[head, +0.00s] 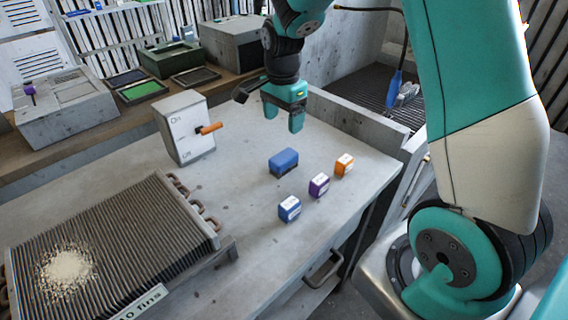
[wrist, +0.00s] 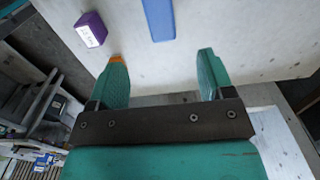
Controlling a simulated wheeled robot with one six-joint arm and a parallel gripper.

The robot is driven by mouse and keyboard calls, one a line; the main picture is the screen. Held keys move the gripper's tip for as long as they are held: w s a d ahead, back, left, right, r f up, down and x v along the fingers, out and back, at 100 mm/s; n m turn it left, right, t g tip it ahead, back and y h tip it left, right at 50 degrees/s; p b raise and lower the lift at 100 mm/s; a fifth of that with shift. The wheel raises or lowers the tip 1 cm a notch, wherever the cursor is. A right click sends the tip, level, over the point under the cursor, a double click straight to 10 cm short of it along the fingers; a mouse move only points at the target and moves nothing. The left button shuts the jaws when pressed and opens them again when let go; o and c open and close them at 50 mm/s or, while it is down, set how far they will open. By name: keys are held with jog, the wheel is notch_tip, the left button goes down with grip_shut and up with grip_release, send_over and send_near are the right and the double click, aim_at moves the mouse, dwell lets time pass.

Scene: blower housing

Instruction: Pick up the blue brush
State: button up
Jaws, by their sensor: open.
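A plain blue block-shaped thing (head: 283,162), which looks like the brush, lies on the grey bench top. No bristles can be made out on it. In the wrist view a long blue piece (wrist: 160,18), probably the same thing, lies beyond the fingertips, between their lines, and is cut by the top edge. My gripper (head: 282,122) is open and empty above the bench, behind the blue block in the head view. Its two fingers also show apart in the wrist view (wrist: 161,56), with nothing between them.
Small labelled blue (head: 289,209), purple (head: 319,185) and orange (head: 344,165) boxes stand near the blue block. A switch box (head: 185,128) and a finned coil (head: 110,245) with pale dust are at left. A blue-handled tool (head: 393,90) hangs over the grated basin.

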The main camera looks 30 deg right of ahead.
aim_at(284, 155)
notch_tip(284, 155, down, 9)
jog(key=shift+r+p, duration=0.1)
jog(key=shift+p, duration=0.45)
jog(key=shift+d+f+p, duration=0.1)
jog(key=shift+f+p, duration=0.75)
jog(key=shift+f, duration=1.8)
jog(key=c, duration=1)
jog(key=shift+c, duration=0.2)
jog(key=shift+r, duration=0.1)
notch_tip(284, 155, up, 20)
jog(key=b, duration=0.2)
